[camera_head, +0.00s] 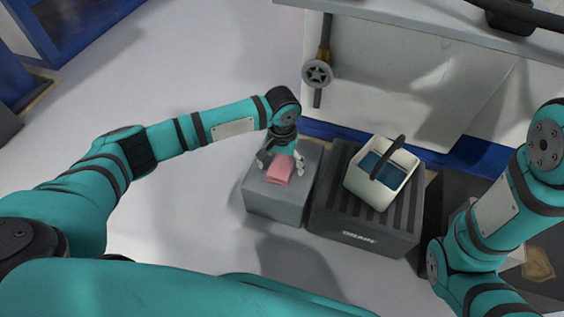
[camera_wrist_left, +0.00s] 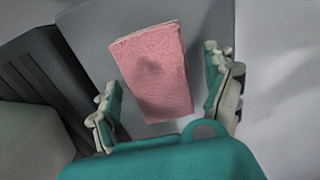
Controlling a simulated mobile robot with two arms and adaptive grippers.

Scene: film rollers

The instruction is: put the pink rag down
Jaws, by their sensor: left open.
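The pink rag (camera_head: 279,171) lies on top of a grey box (camera_head: 271,207) in the head view. It looks like a folded rectangular block. In the left wrist view the rag (camera_wrist_left: 157,72) rests on the grey surface between the fingers, with a visible gap to the finger at right. My left gripper (camera_head: 281,166) is above the box with its fingers on either side of the rag. It also shows open in the left wrist view (camera_wrist_left: 168,101). My right arm (camera_head: 495,215) is at the right of the head view; its gripper is out of view.
A dark ribbed crate (camera_head: 364,239) stands right beside the grey box. A white basket (camera_head: 372,187) with a dark handle and blue contents sits on it. A white machine (camera_head: 400,80) with a round valve wheel (camera_head: 317,73) stands behind. The floor at left is clear.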

